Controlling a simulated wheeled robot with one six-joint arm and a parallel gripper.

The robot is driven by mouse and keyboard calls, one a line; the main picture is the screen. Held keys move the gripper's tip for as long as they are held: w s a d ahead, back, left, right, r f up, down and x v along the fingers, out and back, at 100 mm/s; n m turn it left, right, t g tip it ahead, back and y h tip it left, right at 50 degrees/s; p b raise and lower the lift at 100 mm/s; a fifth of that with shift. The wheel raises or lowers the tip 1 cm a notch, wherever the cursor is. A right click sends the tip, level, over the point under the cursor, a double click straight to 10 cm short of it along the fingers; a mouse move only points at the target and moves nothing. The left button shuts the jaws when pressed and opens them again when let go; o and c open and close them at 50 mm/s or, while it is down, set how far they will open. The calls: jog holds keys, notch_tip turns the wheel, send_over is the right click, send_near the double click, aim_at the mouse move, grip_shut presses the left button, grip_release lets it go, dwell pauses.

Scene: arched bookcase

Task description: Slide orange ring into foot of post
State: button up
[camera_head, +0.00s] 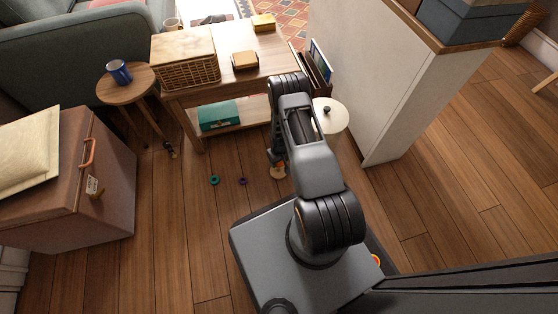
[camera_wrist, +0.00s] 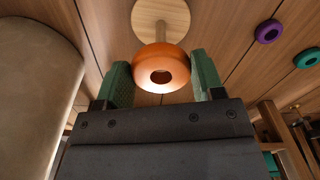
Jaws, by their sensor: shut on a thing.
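In the wrist view, my gripper (camera_wrist: 162,68) has its two green-padded fingers closed on the sides of an orange ring (camera_wrist: 163,56). The ring's hole shows dark towards the camera. Just beyond the ring, a pale wooden post (camera_wrist: 165,32) stands on a round wooden base (camera_wrist: 148,15). The ring covers part of the post, and I cannot tell whether it is around the post or in front of it. In the head view, the arm mostly hides my gripper, and the post's base (camera_head: 278,173) shows on the floor below it.
A purple ring (camera_head: 242,181) and a teal ring (camera_head: 214,180) lie on the floor left of the post.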

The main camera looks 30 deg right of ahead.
aim_at(279, 171)
jog(key=shift+f+b, duration=1.35)
jog(key=shift+f, duration=0.15)
jog(key=shift+f, duration=2.35)
jog(key=o, duration=1)
notch_tip(279, 171, up, 14)
jog(key=p, duration=0.6)
jog(key=shift+f, duration=0.1)
